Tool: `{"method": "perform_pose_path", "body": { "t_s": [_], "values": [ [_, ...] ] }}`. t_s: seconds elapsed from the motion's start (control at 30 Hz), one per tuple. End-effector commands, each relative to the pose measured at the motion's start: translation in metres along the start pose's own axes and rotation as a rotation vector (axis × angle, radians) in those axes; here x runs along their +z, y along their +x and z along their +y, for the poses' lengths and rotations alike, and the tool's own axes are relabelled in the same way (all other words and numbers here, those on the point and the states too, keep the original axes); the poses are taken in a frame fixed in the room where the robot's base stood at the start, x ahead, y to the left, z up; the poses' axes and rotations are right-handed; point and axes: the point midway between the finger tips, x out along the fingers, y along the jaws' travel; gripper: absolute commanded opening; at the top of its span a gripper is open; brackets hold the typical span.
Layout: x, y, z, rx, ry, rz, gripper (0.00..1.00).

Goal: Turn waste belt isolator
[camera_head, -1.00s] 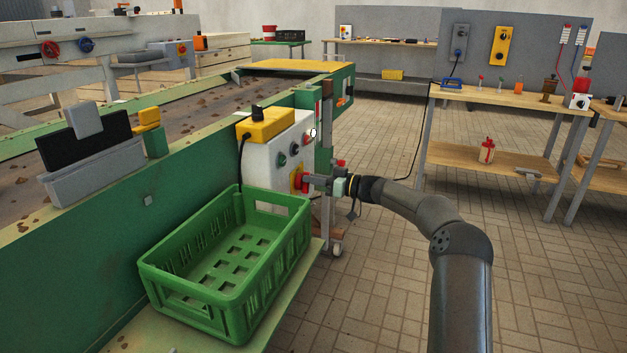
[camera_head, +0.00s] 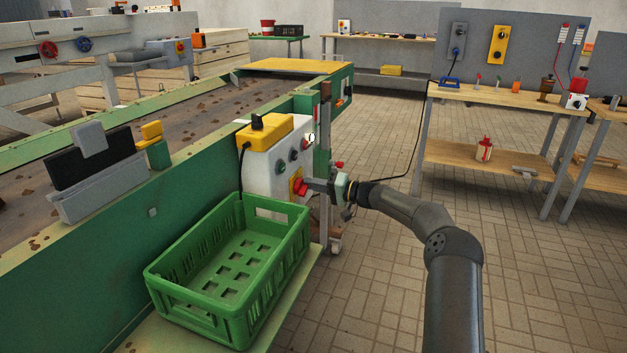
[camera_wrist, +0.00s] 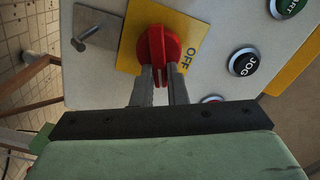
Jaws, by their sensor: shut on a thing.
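The isolator is a red rotary knob (camera_wrist: 157,46) on a yellow plate (camera_wrist: 190,32) marked OFF in the wrist view. It sits low on the white control box (camera_head: 262,175), where the knob (camera_head: 299,187) also shows in the head view. My gripper (camera_wrist: 160,82) is shut on the red knob, with a finger on each side of its grip bar. In the head view my gripper (camera_head: 312,187) reaches the box from the right. The lower part of the knob is hidden between the fingers.
A JOG button (camera_wrist: 244,62) and a metal peg (camera_wrist: 98,30) flank the isolator. A green crate (camera_head: 165,272) stands below and left of the box, beside the belt machine (camera_head: 90,270). The tiled floor (camera_head: 375,285) is open to the right. A workbench (camera_head: 500,97) stands further back.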

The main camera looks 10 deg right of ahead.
Motion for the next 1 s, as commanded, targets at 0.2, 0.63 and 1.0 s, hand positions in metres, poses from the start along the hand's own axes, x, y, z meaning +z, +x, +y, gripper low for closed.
{"method": "perform_pose_path", "body": {
  "t_s": [0.2,0.63,1.0],
  "values": [
    [-0.0005,-0.0008,0.0016,0.001,0.184,-0.001,0.0],
    [0.0014,-0.0008,0.0066,0.001,0.404,-0.001,0.0],
    [0.002,-0.0008,0.008,0.001,0.441,-0.001,0.0]
  ]
}}
